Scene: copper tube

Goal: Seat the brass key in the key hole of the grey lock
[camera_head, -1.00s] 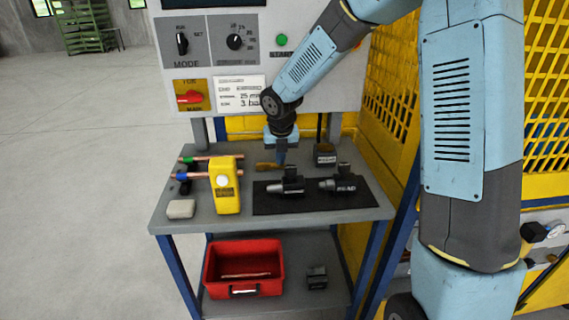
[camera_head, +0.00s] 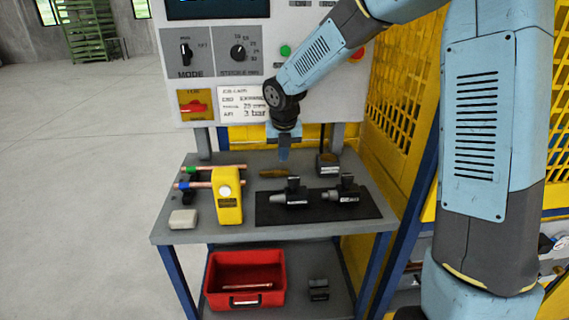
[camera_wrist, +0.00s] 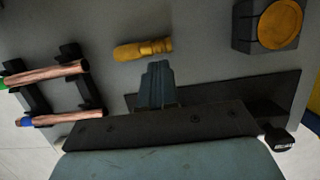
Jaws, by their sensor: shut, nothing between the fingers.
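The brass key (camera_head: 273,172) lies on the grey bench top behind the black mat. It also shows in the wrist view as a ridged brass piece (camera_wrist: 143,49), just beyond my fingertips. My gripper (camera_head: 283,156) is shut and empty, hanging above the bench close to the key's right end. In the wrist view its fingers (camera_wrist: 156,68) are together and apart from the key. A dark grey block, seemingly the lock (camera_head: 327,165), stands to the right of the key. Its round brass face (camera_wrist: 278,24) shows in the wrist view. I cannot make out a key hole.
Two copper tubes (camera_head: 217,169) rest on black holders at left, near a yellow device (camera_head: 228,196) and a pale block (camera_head: 183,219). Two dark tools lie on the black mat (camera_head: 262,216). A control panel (camera_head: 222,80) rises behind. A red bin (camera_head: 215,297) sits below.

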